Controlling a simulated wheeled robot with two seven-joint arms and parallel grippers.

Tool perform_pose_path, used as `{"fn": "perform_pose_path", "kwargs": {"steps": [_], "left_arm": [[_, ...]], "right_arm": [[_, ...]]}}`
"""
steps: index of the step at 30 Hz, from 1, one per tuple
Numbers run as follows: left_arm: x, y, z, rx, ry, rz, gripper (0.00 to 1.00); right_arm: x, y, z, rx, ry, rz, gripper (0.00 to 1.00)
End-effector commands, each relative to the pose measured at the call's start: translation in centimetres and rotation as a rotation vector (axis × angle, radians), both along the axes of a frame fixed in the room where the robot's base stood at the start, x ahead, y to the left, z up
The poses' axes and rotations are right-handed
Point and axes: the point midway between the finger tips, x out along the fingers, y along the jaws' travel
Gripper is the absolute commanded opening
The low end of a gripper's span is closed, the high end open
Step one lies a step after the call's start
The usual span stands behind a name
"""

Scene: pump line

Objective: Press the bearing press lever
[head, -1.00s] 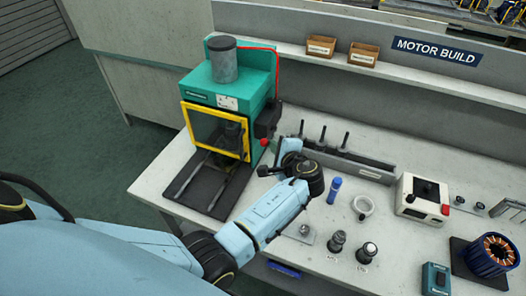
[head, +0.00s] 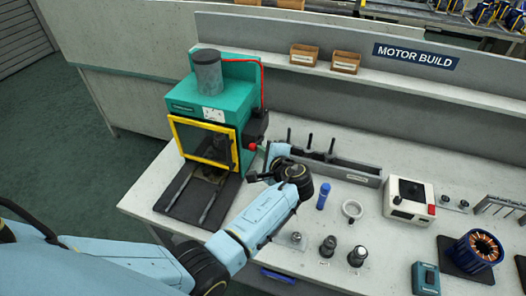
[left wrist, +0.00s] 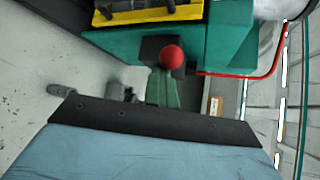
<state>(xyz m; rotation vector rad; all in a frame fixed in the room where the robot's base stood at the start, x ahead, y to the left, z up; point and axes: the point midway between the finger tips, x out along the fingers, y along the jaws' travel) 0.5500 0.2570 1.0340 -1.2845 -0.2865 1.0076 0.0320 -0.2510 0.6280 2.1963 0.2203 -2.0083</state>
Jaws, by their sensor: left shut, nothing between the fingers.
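The bearing press (head: 205,105) is a teal box with a grey cylinder on top and a yellow-framed front window. Its lever ends in a red knob (head: 253,147) on the press's right side. The red knob also shows in the left wrist view (left wrist: 172,56), in front of a dark block on the press. My left gripper (head: 267,158) is shut and empty, just right of the knob and apart from it in the head view. Its fingertips are hard to make out. My right gripper is not in view.
A grey rack with dark pegs (head: 340,168) stands behind my left wrist. A dark plate with rails (head: 181,197) lies before the press.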

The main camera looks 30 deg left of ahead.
Motion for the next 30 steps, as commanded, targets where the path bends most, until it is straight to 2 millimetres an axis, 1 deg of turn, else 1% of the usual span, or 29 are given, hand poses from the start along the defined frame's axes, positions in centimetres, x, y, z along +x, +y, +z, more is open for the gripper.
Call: {"fn": "perform_pose_path", "kwargs": {"steps": [2, 5, 8, 14, 18, 21, 27, 30], "left_arm": [[0.1, 0.2, 0.1, 0.005, -0.004, 0.006, 0.0], [0.2, 0.1, -0.4, 0.005, -0.004, 0.006, 0.0], [0.4, -0.3, -1.5, 0.003, -0.002, 0.005, 0.0], [0.9, -1.2, -3.9, 0.002, 0.0, 0.011, 0.0], [0.3, -3.8, -0.9, -0.004, -0.004, 0.009, 0.0], [-0.1, -5.3, 0.6, -0.003, -0.002, 0.01, 0.0], [-0.7, -7.5, 2.7, -0.002, -0.001, 0.01, 0.0], [-0.8, -8.0, 3.3, -0.001, 0.0, 0.011, 0.0]], "right_arm": [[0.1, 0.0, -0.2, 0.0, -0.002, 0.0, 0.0], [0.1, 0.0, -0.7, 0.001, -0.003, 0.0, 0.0], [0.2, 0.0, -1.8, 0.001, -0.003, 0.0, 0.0], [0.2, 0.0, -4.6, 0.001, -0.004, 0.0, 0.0], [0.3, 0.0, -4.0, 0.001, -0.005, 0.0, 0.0], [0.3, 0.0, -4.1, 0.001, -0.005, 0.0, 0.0], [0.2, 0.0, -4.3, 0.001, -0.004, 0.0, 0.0], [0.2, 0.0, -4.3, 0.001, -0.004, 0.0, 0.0]]}}
